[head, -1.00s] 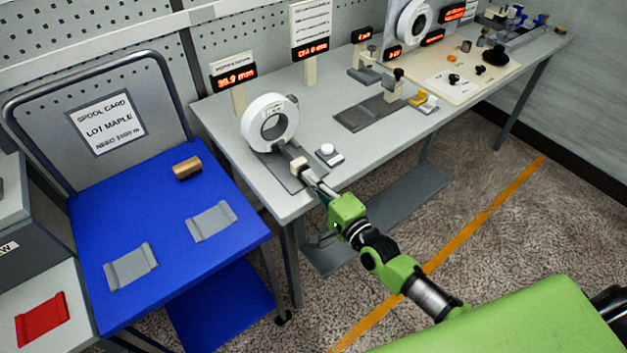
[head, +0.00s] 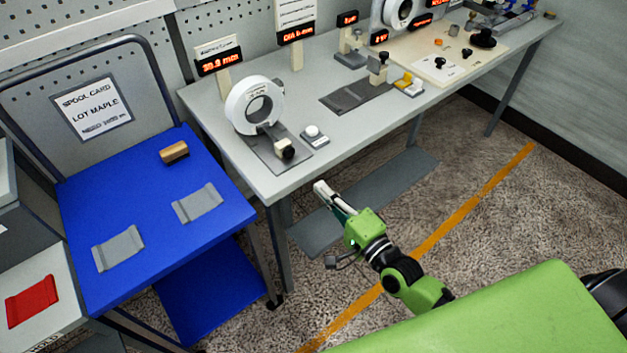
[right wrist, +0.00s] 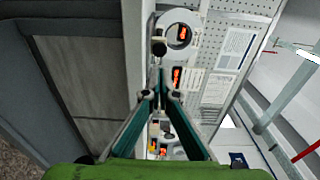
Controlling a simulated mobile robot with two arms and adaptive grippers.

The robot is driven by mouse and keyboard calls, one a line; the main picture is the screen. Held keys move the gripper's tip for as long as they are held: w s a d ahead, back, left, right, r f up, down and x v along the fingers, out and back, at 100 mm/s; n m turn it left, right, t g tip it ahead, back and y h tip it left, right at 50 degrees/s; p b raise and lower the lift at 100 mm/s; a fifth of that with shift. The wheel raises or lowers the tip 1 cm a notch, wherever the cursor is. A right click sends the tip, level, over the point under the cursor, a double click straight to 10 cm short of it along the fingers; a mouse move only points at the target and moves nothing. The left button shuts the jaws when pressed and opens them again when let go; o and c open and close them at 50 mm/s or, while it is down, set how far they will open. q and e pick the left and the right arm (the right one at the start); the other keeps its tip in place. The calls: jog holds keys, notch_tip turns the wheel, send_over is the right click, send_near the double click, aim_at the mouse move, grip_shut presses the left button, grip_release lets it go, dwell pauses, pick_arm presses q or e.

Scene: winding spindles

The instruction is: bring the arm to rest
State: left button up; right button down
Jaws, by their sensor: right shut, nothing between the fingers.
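My right gripper (head: 327,194) shows in the head view, held in the air in front of the grey table's (head: 310,171) front edge, apart from everything. Its fingers are together and empty; they also show closed in the right wrist view (right wrist: 158,88). My green right arm runs down from it toward the bottom right. Behind it on the table stands a white ring-shaped device (head: 238,112) on a dark plate, with a small cream block with a black knob (head: 285,150) at its front. My left gripper is not in view.
A blue cart (head: 150,205) at the left carries a wooden spool (head: 174,152) and two grey cradles. A red cradle (head: 33,300) lies on a pale surface at lower left. A white button (head: 313,133) sits near the table's front edge.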

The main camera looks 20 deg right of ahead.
jog(key=s+d+f+n+g+h, duration=0.1)
jog(key=s+d+f+n+g, duration=0.2)
jog(key=f, duration=0.8)
jog(key=s+d+f+n+g+h, duration=0.1)
jog(key=s+f+n+g, duration=0.1)
jog(key=s+f, duration=0.65)
jog(key=s+d+f+n+g+h, duration=0.1)
jog(key=s+d+f+n+g, duration=0.15)
jog(key=f, duration=1.05)
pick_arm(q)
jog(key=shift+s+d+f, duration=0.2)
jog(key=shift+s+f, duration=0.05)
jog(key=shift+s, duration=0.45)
pick_arm(e)
jog(key=s+f+n+g, duration=0.3)
jog(key=s+f, duration=0.3)
jog(key=s, duration=0.3)
jog(key=s+f+n+g+h, duration=0.1)
jog(key=s+f+n+g, duration=0.1)
jog(key=s+f, duration=0.4)
jog(key=s+a+f+n+g+h, duration=0.1)
jog(key=s+f+n+g, duration=0.2)
jog(key=s, duration=1.1)
notch_tip(320, 180, down, 3)
jog(key=shift+f+n+g, duration=0.15)
jog(key=shift+n+g, duration=0.2)
jog(key=shift+n, duration=0.5)
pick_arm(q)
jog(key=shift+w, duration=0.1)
